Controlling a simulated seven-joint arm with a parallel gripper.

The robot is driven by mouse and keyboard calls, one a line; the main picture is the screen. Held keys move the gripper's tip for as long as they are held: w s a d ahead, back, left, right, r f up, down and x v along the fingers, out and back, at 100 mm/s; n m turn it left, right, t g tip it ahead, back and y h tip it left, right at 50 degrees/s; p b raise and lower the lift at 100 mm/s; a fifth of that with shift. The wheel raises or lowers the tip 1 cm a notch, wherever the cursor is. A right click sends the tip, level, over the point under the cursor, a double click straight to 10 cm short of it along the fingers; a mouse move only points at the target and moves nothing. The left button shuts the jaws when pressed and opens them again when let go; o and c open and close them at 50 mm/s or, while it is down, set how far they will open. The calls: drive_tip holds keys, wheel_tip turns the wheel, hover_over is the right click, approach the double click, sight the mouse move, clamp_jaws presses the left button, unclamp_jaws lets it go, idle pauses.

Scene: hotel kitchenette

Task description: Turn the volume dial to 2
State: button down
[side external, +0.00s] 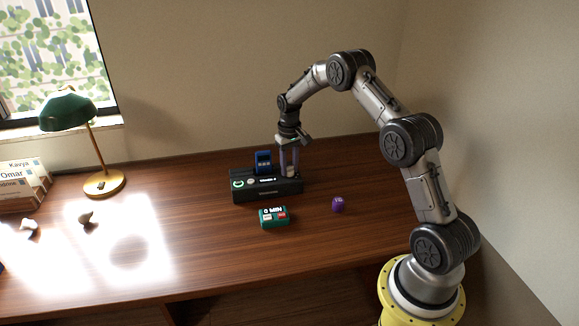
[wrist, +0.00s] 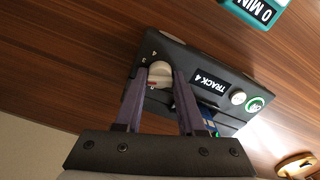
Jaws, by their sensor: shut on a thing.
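The black music box (side external: 250,197) stands on the wooden desk, and it also fills the middle of the wrist view (wrist: 195,62). Its white volume dial (wrist: 160,69) is at one end of the top, with small number marks beside it and a reddish mark on it. A "4" is legible near the dial; the other marks are hard to read. My gripper (side external: 289,172) points down at the right end of the box. In the wrist view its two purple-grey fingers (wrist: 160,78) are shut on the dial, one on each side. The fingers hide some of the marks.
The box has a "TRACK 4" display (wrist: 209,81), a pale round knob (wrist: 238,97) and a green button (wrist: 255,104). A blue device (side external: 263,161) stands upright at its back. A teal timer (side external: 273,217) and purple die (side external: 338,205) lie in front. A lamp (side external: 70,112) stands left.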

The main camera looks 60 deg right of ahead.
sight(289, 167)
idle(0.4)
drive_tip(key=c, duration=0.5)
unclamp_jaws()
drive_tip(key=shift+r, duration=0.15)
wheel_tip(289, 167, up, 14)
drive_tip(key=shift+f, duration=0.2)
drive_tip(key=shift+a, duration=0.1)
